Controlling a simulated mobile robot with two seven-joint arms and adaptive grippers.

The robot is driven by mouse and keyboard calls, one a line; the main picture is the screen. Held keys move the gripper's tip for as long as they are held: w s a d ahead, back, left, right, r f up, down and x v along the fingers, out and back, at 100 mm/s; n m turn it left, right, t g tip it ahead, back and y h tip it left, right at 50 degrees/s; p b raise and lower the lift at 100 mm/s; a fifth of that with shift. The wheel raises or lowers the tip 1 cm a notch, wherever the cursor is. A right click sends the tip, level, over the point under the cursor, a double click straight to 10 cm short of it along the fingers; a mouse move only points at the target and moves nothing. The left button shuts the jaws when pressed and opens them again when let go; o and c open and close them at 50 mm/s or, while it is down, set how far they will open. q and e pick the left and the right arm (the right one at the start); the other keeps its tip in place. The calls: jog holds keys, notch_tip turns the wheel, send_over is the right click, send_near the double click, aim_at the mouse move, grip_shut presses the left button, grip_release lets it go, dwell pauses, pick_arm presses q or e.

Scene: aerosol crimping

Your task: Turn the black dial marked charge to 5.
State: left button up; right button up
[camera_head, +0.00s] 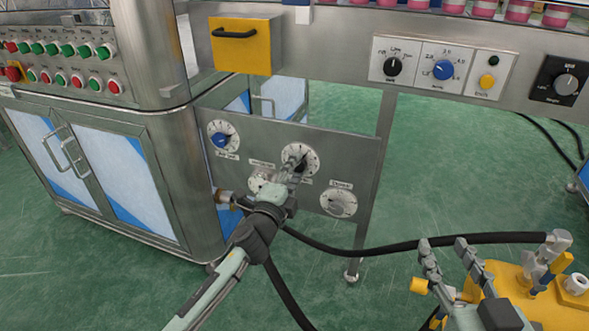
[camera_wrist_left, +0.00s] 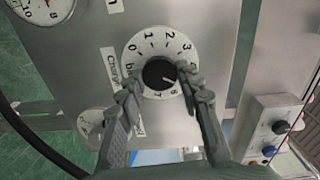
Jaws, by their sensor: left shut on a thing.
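The black charge dial (camera_wrist_left: 159,73) sits at the centre of a white round scale (camera_wrist_left: 133,50) on a grey metal panel. The "Charge" label (camera_wrist_left: 110,64) is beside it in the left wrist view. A light mark on the dial points to the lower right; the exact number it meets is unclear. The digits 0 to 3 and 7 show, while a finger covers part of the right side. My left gripper (camera_head: 294,172) is shut on the black dial, with one finger on each side. My right gripper (camera_head: 445,243) is open and empty, away at the lower right.
A blue dial (camera_head: 220,140) is up and left on the same panel, and a gauge (camera_head: 339,204) is at lower right. A black hose (camera_head: 400,246) runs below. A yellow machine (camera_head: 540,305) stands near my right gripper. A control strip (camera_head: 440,66) is above.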

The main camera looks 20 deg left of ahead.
dwell(0.3)
pick_arm(q)
jog(key=o, duration=1.2)
jog(key=shift+c, duration=0.2)
jog(key=s, duration=1.2)
jog(key=shift+a, duration=0.2)
